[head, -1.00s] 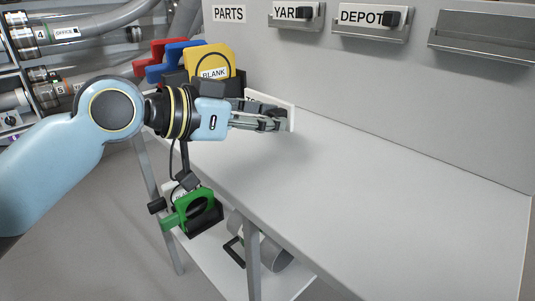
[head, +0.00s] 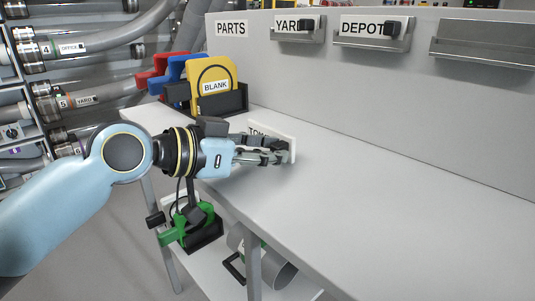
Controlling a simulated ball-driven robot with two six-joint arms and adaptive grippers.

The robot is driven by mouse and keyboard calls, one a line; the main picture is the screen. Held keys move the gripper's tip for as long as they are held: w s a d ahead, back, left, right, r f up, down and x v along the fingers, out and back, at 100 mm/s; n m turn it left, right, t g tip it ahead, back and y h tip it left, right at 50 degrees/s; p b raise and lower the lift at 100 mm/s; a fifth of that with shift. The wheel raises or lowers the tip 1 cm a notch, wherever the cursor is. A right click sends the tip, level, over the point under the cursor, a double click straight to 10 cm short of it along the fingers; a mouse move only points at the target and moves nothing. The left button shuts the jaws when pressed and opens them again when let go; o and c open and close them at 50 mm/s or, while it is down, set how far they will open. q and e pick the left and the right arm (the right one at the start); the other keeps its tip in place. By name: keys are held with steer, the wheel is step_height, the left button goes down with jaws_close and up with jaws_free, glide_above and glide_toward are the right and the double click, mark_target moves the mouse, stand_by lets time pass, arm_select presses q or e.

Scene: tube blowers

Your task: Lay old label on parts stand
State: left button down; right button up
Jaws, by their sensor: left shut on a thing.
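My left gripper (head: 284,156) reaches in from the left and is shut on a white label plate (head: 291,147) with dark lettering, its first letters reading "TO". The fingers hide the rest of the text. The plate is held on edge over the grey-white bench top (head: 380,200); whether it touches the surface I cannot tell. A white sign (head: 231,29) reading "PARTS" is on the grey back panel above the bench's far left end. My right gripper is out of view.
A black rack (head: 236,101) at the bench's far left holds a yellow "BLANK" plate (head: 214,72) and blue and red pieces. Holders marked "YARD" (head: 289,24) and "DEPOT" (head: 362,28) hang on the panel. A green part (head: 190,228) sits below. The bench's middle and right are clear.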

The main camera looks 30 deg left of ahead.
arm_select(q)
steer(key=c, duration=1.5)
jaws_free()
steer(key=shift+s+f, duration=0.2)
steer(key=shift+f, duration=0.6)
steer(key=shift+o, duration=1.4)
steer(key=shift+d, duration=0.1)
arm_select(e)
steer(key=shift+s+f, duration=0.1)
arm_select(q)
steer(key=shift+w, duration=0.1)
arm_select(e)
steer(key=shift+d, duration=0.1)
arm_select(q)
steer(key=shift+r, duration=0.35)
steer(key=r+p+v, duration=0.1)
steer(key=p+v, duration=0.7)
steer(key=v, duration=0.4)
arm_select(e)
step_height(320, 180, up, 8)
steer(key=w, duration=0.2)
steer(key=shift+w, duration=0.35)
arm_select(q)
steer(key=shift+w+r, duration=0.15)
